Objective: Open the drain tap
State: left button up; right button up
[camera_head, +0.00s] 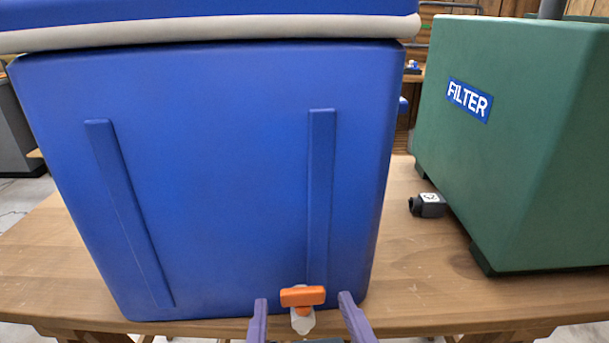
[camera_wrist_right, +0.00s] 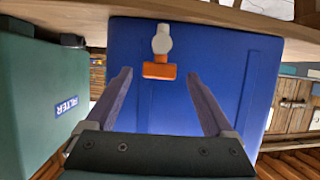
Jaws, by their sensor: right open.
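The drain tap has an orange handle (camera_head: 303,296) on a pale grey body (camera_head: 302,322), low on the front of a large blue cooler box (camera_head: 215,170). My right gripper (camera_head: 303,299) is open, with one purple finger on each side of the handle and a gap on both sides. In the right wrist view its fingertips (camera_wrist_right: 158,74) also stand apart around the handle. My left gripper is not in view.
The cooler stands on a wooden table (camera_head: 420,290), near its front edge. A green box labelled FILTER (camera_head: 535,150) stands at the right. A small dark fitting (camera_head: 428,205) lies between them. The tabletop in front of the green box is clear.

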jog(key=shift+w+f, duration=0.15)
jog(key=shift+w, duration=0.3)
jog(key=shift+c, duration=0.4)
jog(key=c, duration=1.3)
